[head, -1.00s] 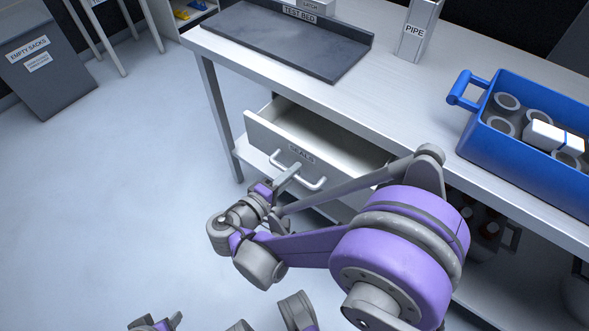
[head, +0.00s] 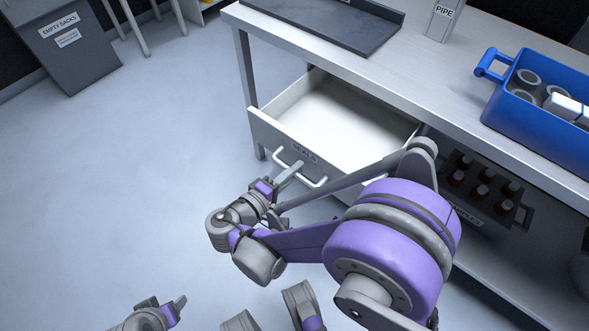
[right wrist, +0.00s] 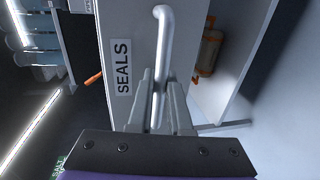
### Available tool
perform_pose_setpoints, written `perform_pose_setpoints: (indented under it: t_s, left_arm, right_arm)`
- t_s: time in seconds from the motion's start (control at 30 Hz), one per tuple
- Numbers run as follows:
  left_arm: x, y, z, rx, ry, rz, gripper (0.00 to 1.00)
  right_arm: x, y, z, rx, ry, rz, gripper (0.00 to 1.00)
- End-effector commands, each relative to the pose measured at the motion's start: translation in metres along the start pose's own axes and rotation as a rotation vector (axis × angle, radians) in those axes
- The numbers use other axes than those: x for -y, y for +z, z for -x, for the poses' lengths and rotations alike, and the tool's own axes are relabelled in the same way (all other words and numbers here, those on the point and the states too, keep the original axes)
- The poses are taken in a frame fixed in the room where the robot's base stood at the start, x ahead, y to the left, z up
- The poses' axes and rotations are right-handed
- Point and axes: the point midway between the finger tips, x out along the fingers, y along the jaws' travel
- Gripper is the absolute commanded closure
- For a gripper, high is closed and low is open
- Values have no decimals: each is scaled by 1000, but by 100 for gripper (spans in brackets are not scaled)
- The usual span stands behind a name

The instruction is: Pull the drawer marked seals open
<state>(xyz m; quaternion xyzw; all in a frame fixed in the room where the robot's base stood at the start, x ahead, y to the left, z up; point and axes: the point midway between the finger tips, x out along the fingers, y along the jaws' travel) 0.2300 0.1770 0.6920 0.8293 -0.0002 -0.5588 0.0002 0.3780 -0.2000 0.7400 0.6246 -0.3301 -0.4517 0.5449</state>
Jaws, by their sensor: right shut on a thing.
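The seals drawer (head: 335,163) hangs out from under the workbench, pulled well open, and its white inside looks empty. Its label reads SEALS, and it also shows in the right wrist view (right wrist: 121,68). My right gripper (head: 290,172) is shut on the drawer's silver bar handle (head: 314,184). In the right wrist view the two fingers (right wrist: 161,95) lie on either side of the handle (right wrist: 164,30). My left gripper (head: 172,306) is low in the head view, away from the drawer; its jaw opening is unclear.
The workbench (head: 440,78) carries a dark tray (head: 335,22), a PIPE holder (head: 440,22) and a blue crate (head: 535,135) of ring-shaped parts. A dark rack of bottles (head: 515,215) stands below. A grey bin (head: 75,60) is far left. The floor before the drawer is clear.

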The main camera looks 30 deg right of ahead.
Motion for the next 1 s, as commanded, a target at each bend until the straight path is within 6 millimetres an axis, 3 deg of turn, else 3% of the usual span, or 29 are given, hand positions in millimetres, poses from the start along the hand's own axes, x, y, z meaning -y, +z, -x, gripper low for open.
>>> perform_pose_setpoints:
  t_s: [0.47, 0.5, 0.67, 1.0]
  left_arm:
    - [0, 0, 0, 0, 0, 0, 39]
    - [0, 0, 0, 0, 0, 0, 39]
    - [0, 0, 0, 0, 0, 0, 39]
    - [0, 0, 1, 0, 0, 0, 39]
  right_arm:
    - [0, 0, 0, 0, 1, 0, 100]
    - [0, 0, 0, 0, 2, 0, 81]
    - [0, 0, 0, 0, 1, 0, 53]
    - [0, 0, 4, -1, 1, 0, 53]
